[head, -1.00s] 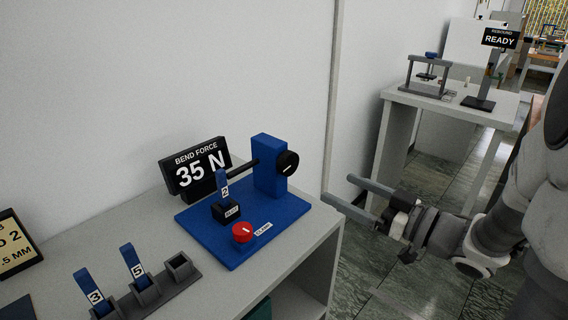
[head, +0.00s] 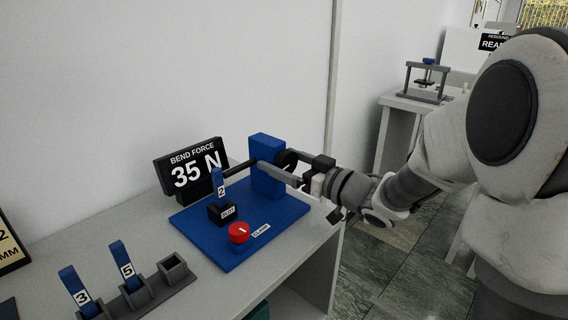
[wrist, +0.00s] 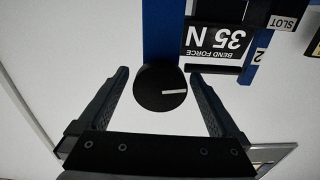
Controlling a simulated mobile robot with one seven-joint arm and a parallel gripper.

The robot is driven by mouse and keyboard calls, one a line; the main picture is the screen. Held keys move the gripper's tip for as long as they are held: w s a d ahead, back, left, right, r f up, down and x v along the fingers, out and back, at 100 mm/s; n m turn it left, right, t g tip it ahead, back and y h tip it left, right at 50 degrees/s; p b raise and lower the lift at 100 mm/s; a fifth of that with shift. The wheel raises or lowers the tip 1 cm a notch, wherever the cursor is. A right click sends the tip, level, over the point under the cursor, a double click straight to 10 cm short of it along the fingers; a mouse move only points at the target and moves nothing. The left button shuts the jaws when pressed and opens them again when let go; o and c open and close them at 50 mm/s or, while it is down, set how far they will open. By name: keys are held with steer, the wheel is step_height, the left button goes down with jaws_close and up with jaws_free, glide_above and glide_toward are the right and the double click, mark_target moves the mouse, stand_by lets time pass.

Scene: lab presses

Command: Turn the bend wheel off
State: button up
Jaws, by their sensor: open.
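The bend wheel is a black round knob with a white line, on the side of a blue block (head: 266,166) on the blue press base (head: 237,256). In the head view my gripper hides most of it. In the wrist view the bend wheel (wrist: 160,87) lies between the fingertips, and its white line points right. My gripper (wrist: 162,78) is open around the wheel, a finger on each side with gaps showing. In the head view my gripper (head: 275,165) reaches in from the right. The display (head: 192,167) reads BEND FORCE 35 N.
A blue strip marked 2 (head: 219,184) stands in the slot block. A red clamp knob (head: 239,232) sits at the front of the base. A rack (head: 136,297) holds strips 3 and 5. Another table with a press (head: 427,82) stands behind at right.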

steer(key=c, duration=1.4)
steer(key=shift+f+n+b, duration=0.2)
steer(key=shift+n+b, duration=0.4)
steer(key=shift+r+n+b, duration=0.15)
steer(key=shift+n+b, duration=0.25)
steer(key=shift+n, duration=0.6)
steer(key=o, duration=1.4)
steer(key=p+v, duration=0.4)
steer(key=v, duration=1.3)
steer(key=shift+s+d, duration=0.2)
